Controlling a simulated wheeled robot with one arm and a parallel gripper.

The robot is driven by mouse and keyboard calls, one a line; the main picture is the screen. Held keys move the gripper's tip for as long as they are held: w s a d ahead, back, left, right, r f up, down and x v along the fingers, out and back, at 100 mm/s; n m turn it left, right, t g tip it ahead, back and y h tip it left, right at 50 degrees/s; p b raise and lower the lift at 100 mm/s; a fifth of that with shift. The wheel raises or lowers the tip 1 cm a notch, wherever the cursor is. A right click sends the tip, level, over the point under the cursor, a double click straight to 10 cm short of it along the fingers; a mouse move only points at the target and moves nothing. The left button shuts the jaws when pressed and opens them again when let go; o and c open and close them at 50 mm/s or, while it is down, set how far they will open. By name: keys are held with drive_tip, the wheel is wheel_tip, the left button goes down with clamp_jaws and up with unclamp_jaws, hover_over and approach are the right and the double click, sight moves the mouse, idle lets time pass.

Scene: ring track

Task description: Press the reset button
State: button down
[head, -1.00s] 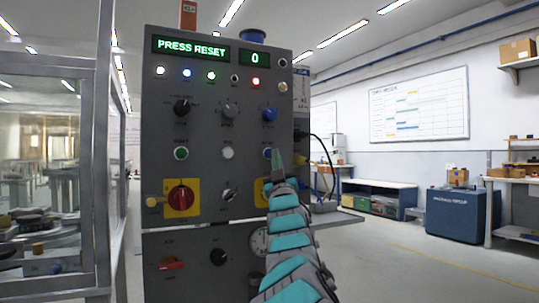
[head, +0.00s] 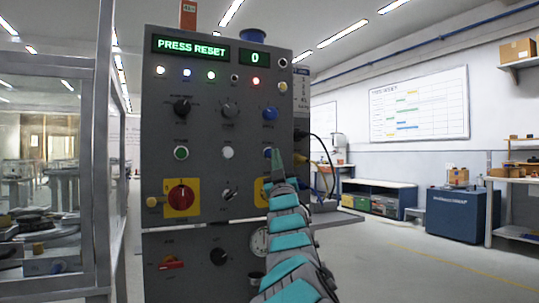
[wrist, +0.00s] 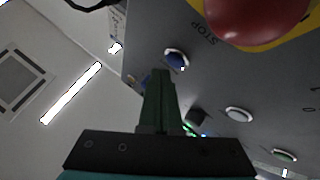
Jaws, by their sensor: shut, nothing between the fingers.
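The grey control panel (head: 215,130) fills the middle of the head view, and its green display (head: 190,46) reads PRESS RESET. A round blue button (head: 267,153) sits at the right of the row with a green and a white button; its label is not readable. My gripper (head: 276,152) is shut and empty, its green tip just beside the blue button in the picture. In the wrist view the blue button (wrist: 176,58) shows just beyond and right of my gripper's shut fingertips (wrist: 159,74). Contact is not visible.
A red stop knob (wrist: 255,15) looms close at the top of the wrist view, its yellow plate partly behind my arm in the head view. A blue knob (head: 269,114) is above the blue button. A glass-walled enclosure (head: 50,160) stands left; floor at right is open.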

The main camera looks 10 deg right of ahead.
idle(0.7)
drive_tip(key=shift+w+a, duration=0.1)
drive_tip(key=shift+w, duration=0.35)
drive_tip(key=shift+w+a+p, duration=0.15)
drive_tip(key=shift+w+p, duration=0.15)
drive_tip(key=shift+w, duration=0.05)
idle(0.6)
drive_tip(key=shift+s, duration=0.15)
drive_tip(key=shift+s+f+b, duration=0.1)
drive_tip(key=shift+s+b, duration=0.05)
drive_tip(key=shift+b, duration=0.25)
drive_tip(key=shift+s+d+b, duration=0.2)
drive_tip(key=shift+s+b, duration=0.1)
drive_tip(key=shift+s, duration=0.2)
drive_tip(key=shift+s, duration=0.1)
drive_tip(key=shift+s+d+b, duration=0.25)
drive_tip(key=shift+s+b, duration=0.2)
drive_tip(key=shift+s, duration=0.3)
drive_tip(key=shift+s+d+b, duration=0.3)
drive_tip(key=shift+s+b, duration=0.15)
drive_tip(key=shift+s, duration=0.3)
drive_tip(key=shift+s+d+b, duration=0.25)
drive_tip(key=shift+s+b, duration=0.2)
drive_tip(key=shift+s, duration=0.3)
